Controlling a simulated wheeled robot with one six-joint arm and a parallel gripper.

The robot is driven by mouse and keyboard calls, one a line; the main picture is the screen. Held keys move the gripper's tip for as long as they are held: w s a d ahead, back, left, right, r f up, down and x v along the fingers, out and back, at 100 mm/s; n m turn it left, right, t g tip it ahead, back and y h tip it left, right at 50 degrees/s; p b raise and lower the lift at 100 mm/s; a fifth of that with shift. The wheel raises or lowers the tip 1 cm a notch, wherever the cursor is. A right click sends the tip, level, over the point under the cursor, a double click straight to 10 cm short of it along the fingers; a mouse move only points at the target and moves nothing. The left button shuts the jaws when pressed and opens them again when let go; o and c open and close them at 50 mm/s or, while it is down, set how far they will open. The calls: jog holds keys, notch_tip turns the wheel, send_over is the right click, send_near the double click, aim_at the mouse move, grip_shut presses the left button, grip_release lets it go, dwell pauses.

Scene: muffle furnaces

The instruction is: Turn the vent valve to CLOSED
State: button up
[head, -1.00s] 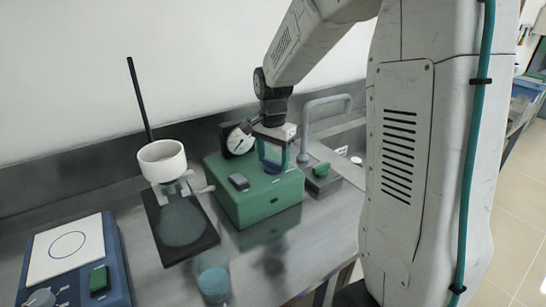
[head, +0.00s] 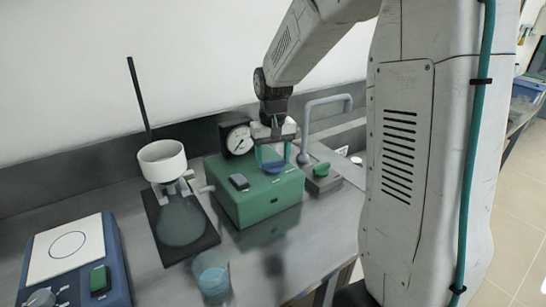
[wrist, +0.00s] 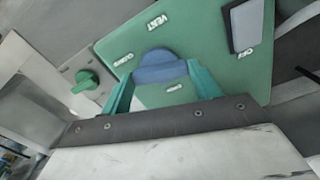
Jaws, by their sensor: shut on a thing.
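The vent valve's blue knob (head: 275,168) stands on top of a green box (head: 255,206). My gripper (head: 273,159) reaches down from above, its teal fingers on either side of the knob. In the wrist view my gripper (wrist: 158,74) is shut on the blue knob (wrist: 160,66), one finger at each side. The green top shows the word VENT above the knob, what looks like CLOSED at its left, and OPEN just below it. The direction the knob points is hard to tell, as the fingers cover its sides.
A round gauge (head: 238,138) stands at the box's back. A flask (head: 182,219) with a white funnel (head: 162,160) is at its left, a beaker (head: 212,275) in front. A blue device (head: 80,262) sits far left.

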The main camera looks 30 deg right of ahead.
aim_at(273, 161)
jog(key=shift+n, duration=1.5)
jog(key=o, duration=1)
notch_tip(273, 161, up, 8)
jog(key=shift+f, duration=0.1)
